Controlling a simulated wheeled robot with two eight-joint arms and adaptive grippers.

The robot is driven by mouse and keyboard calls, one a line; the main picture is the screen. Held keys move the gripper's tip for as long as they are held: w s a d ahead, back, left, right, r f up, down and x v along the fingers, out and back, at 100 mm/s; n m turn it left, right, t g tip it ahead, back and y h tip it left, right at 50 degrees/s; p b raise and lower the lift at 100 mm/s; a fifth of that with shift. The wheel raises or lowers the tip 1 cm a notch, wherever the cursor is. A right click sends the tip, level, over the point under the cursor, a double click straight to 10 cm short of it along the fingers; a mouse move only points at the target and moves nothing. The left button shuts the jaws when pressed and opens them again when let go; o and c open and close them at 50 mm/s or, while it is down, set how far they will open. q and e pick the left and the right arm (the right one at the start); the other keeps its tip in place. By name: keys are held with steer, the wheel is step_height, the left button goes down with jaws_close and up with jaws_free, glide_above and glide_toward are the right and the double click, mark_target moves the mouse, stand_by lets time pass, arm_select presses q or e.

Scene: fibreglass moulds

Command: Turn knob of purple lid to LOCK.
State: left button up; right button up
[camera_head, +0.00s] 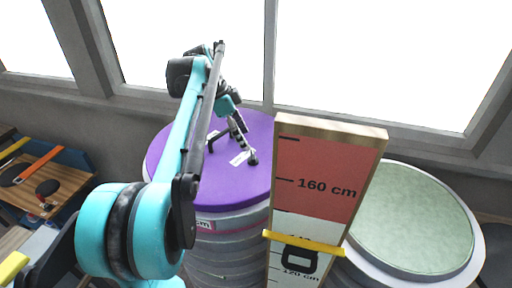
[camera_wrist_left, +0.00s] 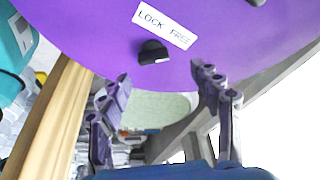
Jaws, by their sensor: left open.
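The purple lid (camera_head: 228,190) tops a grey ribbed drum in the middle of the head view and fills the top of the left wrist view (camera_wrist_left: 90,30). A small black knob (camera_wrist_left: 153,52) sits on the lid beside a white label (camera_wrist_left: 165,25) reading LOCK FREE. The label shows small in the head view (camera_head: 240,158). I cannot tell which word the knob points to. My left gripper (camera_head: 232,152) is open over the lid, its fingers spread near the label. In the left wrist view its fingers (camera_wrist_left: 161,76) stand apart, with the knob ahead between them. My right gripper is not in view.
A tall height board (camera_head: 312,180) with a yellow slider (camera_head: 305,243) stands right of the lid, close to it. A pale green lid (camera_head: 410,220) tops another drum at the right. A workbench (camera_head: 45,180) with tools is at the left. Windows line the back wall.

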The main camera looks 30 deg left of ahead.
mark_target(252, 154)
arm_select(q)
steer(key=f, duration=0.1)
steer(key=d+f, duration=0.1)
steer(key=s+f, duration=0.1)
steer(key=shift+d+f, duration=0.15)
steer(key=shift+d, duration=0.25)
steer(key=shift+w+d+f, duration=0.1)
steer(key=shift+w+f, duration=0.3)
steer(key=shift+f, duration=0.15)
steer(key=shift+w+d+f, duration=0.1)
steer(key=shift+w+f, duration=0.25)
steer(key=shift+f, duration=0.2)
steer(key=shift+w+f, duration=0.15)
steer(key=shift+f, duration=0.2)
steer(key=shift+s+d+r, duration=0.1)
steer(key=shift+s, duration=0.2)
steer(key=shift+w, duration=0.1)
steer(key=c, duration=1.2)
